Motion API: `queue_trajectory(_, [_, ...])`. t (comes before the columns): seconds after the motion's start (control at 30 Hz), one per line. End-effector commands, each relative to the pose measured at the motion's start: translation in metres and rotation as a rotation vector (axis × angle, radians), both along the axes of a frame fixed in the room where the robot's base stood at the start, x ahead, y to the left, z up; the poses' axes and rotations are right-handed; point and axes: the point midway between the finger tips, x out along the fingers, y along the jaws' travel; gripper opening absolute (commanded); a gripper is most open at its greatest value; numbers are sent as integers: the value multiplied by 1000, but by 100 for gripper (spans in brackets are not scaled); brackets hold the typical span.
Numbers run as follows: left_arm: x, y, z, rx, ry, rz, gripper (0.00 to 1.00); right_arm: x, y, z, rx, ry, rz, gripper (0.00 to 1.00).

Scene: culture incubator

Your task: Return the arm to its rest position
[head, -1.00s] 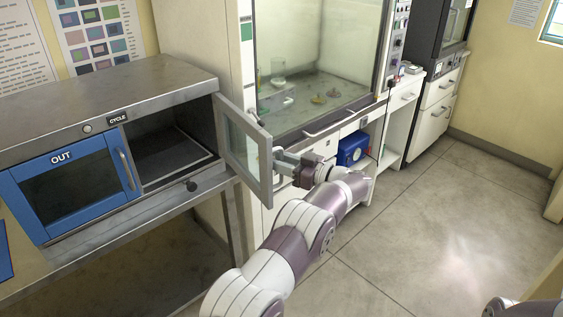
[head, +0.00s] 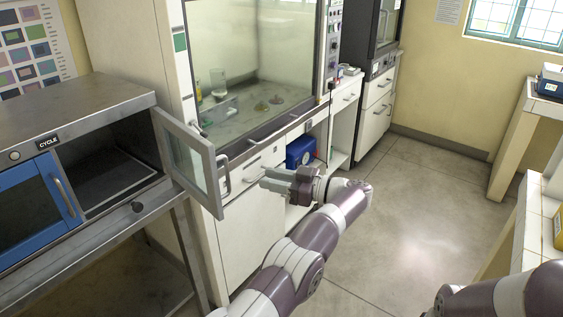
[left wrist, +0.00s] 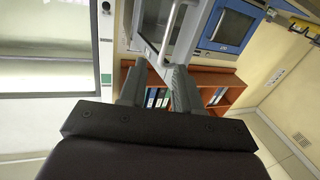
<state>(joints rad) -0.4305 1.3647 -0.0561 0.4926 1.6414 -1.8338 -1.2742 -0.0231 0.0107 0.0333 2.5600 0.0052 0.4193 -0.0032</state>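My left arm (head: 300,255) reaches forward from the bottom of the head view. Its gripper (head: 264,180) is empty, in front of the fume hood cabinet and just right of the open glass door. In the left wrist view the two fingers of the left gripper (left wrist: 159,68) stand apart with a gap between them. The door (head: 192,160) of the steel box (head: 75,115) stands swung open, with its handle (head: 226,176) a little left of my fingertips and apart from them. My right arm (head: 500,298) shows at the bottom right; its gripper is out of view.
The steel box has a dark open chamber (head: 105,170) and a shut blue door (head: 40,205). A fume hood (head: 260,70) stands behind my gripper, with a blue container (head: 301,152) below it. Free floor (head: 400,220) lies to the right; a bench (head: 530,225) stands at the right edge.

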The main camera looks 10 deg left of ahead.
Motion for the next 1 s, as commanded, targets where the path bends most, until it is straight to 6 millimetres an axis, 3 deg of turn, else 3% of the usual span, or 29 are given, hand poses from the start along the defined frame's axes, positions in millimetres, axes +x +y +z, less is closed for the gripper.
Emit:
queue_trajectory(0.07, [26, -6, 0, -12, -102, -132, 33, 0, 0, 0, 0, 0, 0, 43])
queue_trajectory(0.13, [64, -22, -16, 11, -156, -359, 33, 0, 0, 0, 0, 0, 0, 43])
queue_trajectory(0.23, [115, -69, -39, -22, -133, -787, 33, 0, 0, 2, 0, 0, 0, 43])
queue_trajectory(0.3, [127, -100, -59, -129, -23, -1068, 33, 0, 0, 6, 0, 0, 0, 43])
queue_trajectory(0.37, [111, -118, -83, -268, 133, -1260, 33, 0, 0, 10, 0, 0, 0, 43])
queue_trajectory(0.47, [27, -116, -125, -561, 497, -1425, 33, 0, 0, 17, 0, 0, 0, 43])
queue_trajectory(0.5, [-14, -107, -135, -657, 629, -1433, 33, 0, 0, 19, 0, 0, 0, 43])
queue_trajectory(0.57, [-74, -88, -143, -774, 807, -1415, 33, 0, 0, 22, 0, 0, 0, 43])
queue_trajectory(0.6, [-113, -74, -143, -840, 912, -1389, 33, 0, 0, 24, 0, 0, 0, 43])
queue_trajectory(0.7, [-208, -36, -135, -956, 1141, -1305, 33, 0, 0, 30, 0, 0, 0, 43])
queue_trajectory(0.8, [-285, -2, -117, -1008, 1303, -1232, 33, 0, 0, 35, 0, 0, 0, 43])
queue_trajectory(0.9, [-335, 24, -95, -997, 1349, -1207, 33, 0, 0, 41, 0, 0, 0, 43])
queue_trajectory(1.0, [-338, 33, -76, -975, 1272, -1202, 33, 0, 0, 44, 0, 0, 0, 43])
